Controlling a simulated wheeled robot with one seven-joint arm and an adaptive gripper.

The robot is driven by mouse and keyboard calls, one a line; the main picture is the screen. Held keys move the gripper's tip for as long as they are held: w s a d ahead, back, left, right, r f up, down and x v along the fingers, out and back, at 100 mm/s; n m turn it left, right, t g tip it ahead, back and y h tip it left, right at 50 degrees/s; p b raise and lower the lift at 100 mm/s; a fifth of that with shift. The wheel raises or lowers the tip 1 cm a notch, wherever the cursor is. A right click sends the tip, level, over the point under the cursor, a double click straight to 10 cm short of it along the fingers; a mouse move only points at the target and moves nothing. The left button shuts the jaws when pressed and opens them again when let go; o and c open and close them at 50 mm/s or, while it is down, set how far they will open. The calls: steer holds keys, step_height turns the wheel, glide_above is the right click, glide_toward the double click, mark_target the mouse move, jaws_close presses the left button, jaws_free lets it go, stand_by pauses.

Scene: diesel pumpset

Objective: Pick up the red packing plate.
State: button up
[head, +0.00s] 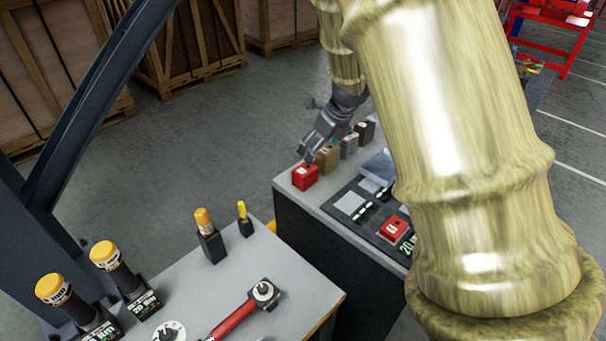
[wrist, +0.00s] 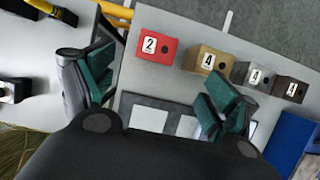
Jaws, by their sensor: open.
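A red block marked 2 (head: 305,176) stands at the near left end of a row of blocks on the grey bench top. It also shows in the wrist view (wrist: 155,48), beyond the fingertips. A second red piece (head: 392,228) lies flat on the dark mat; I cannot tell which of the two is called the packing plate. My gripper (head: 315,150) is just above and behind the red block in the head view. In the wrist view, its teal-padded fingers (wrist: 158,85) are spread apart with nothing between them.
Tan (wrist: 208,63), grey (wrist: 246,76) and dark (wrist: 288,90) blocks, each marked 4, stand beside the red one. A dark mat (head: 360,222) with light plates lies in front. My arm hides part of the bench.

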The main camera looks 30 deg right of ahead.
mark_target(305, 169)
steer(key=x, duration=0.5)
steer(key=shift+w+a+f+p, duration=0.2)
steer(key=shift+w+a+p, duration=0.05)
steer(key=shift+a+p, duration=0.1)
steer(key=shift+p+x, duration=0.65)
steer(key=shift+x, duration=2)
steer(key=shift+s, duration=0.2)
steer(key=shift+c, duration=0.3)
steer(key=c, duration=1.4)
